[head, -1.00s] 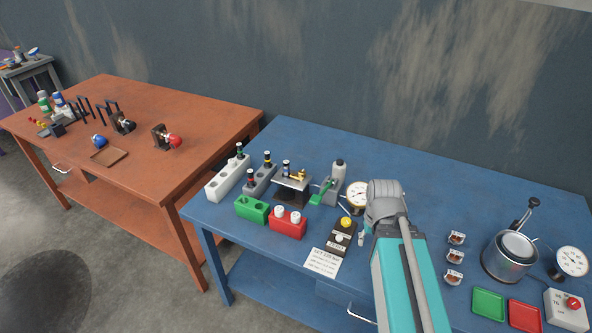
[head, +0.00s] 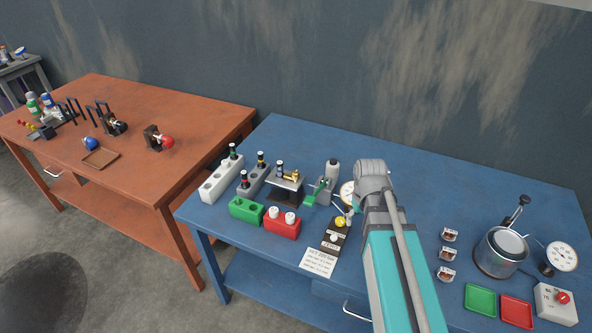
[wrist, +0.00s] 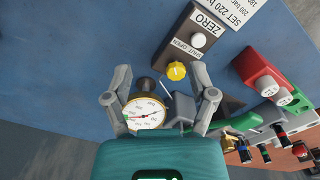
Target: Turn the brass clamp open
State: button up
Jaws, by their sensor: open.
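The small brass clamp (head: 293,176) sits on top of a dark metal stand (head: 284,188) holding a black-topped injector. In the wrist view a brass piece (wrist: 230,143), likely the same clamp, shows at the lower right, partly cut off by my gripper body. My gripper (wrist: 160,71) is open and empty, with its fingers spread above the bench. It is right of the clamp in the head view, mostly hidden by my wrist. The pressure gauge (wrist: 145,113) and yellow knob (wrist: 176,71) appear between the fingers, with no clear contact.
The green-handled pump (head: 325,187) stands between the clamp and my gripper. A red block (head: 282,225), green block (head: 246,209) and grey rack (head: 256,181) crowd the stand. A ZERO box (head: 332,243) lies in front. The blue bench (head: 440,200) is clear behind my arm.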

jog(key=w+a+r+n+p, duration=0.65)
jog(key=w+a, duration=0.35)
jog(key=w, duration=0.3)
notch_tip(320, 180, up, 5)
jog(key=n+p, duration=0.4)
jog(key=n, duration=0.3)
send_over(296, 172)
jog(key=shift+a, duration=0.1)
jog(key=shift+f, duration=0.2)
notch_tip(296, 172, down, 13)
jog(key=b, duration=1.3)
jog(key=shift+f+b, duration=0.15)
jog(key=shift+b, duration=0.25)
